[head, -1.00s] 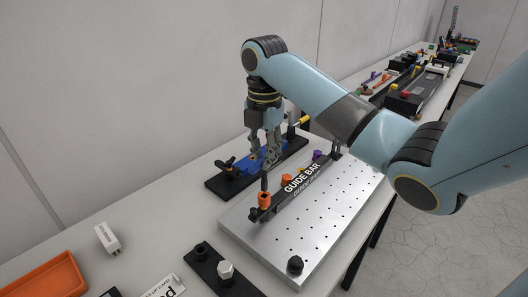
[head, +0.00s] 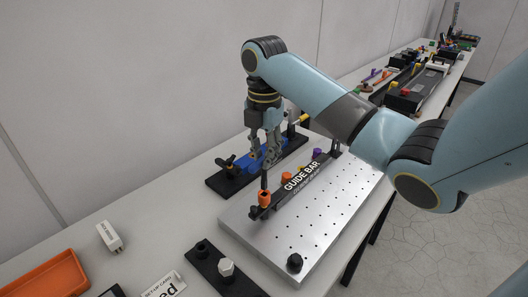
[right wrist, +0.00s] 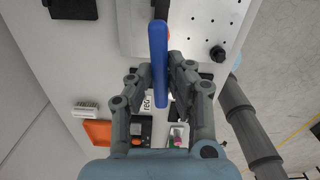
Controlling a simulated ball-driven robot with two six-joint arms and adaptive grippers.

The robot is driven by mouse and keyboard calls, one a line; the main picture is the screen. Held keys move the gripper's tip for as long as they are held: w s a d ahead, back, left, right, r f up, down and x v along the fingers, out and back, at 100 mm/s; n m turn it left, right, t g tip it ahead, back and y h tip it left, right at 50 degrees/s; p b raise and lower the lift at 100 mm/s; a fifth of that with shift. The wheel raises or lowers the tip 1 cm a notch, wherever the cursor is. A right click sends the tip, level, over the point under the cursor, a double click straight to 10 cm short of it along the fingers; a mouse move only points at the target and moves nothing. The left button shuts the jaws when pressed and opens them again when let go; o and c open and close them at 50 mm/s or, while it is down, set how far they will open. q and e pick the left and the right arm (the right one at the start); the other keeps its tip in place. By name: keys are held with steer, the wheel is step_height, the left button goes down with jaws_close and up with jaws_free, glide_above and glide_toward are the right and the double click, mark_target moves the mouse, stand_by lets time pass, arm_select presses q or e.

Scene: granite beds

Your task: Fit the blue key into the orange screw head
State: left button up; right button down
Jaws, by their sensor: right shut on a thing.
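My right gripper (head: 265,162) is above the workbench, just behind the near end of the guide bar. It is shut on the long blue key (right wrist: 157,62), which stands out between its fingers in the right wrist view. The orange screw head (head: 264,198) is at the near end of the guide bar (head: 300,178), with a dark upright rod above it. The fingers are above and slightly behind it. In the right wrist view, a bit of orange (right wrist: 168,33) shows beside the key, mostly hidden. I cannot tell whether the key touches the screw head. My left gripper is not in view.
A silver perforated plate (head: 325,215) carries the guide bar, with a purple head (head: 317,154) farther along and a black knob (head: 295,263) near its front corner. A black fixture (head: 222,187) lies behind. An orange tray (head: 45,277) and white block (head: 110,237) stand left.

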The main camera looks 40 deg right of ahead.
mark_target(264, 179)
steer(key=shift+f+b, duration=0.7)
steer(key=shift+f, duration=1.25)
steer(key=c, duration=1.2)
jaws_free()
steer(key=shift+o, duration=0.2)
steer(key=shift+r, duration=0.15)
step_height(264, 179, up, 2)
steer(key=shift+r+p, duration=0.25)
steer(key=shift+p, duration=0.7)
steer(key=shift+r, duration=1.15)
steer(key=shift+f, duration=0.15)
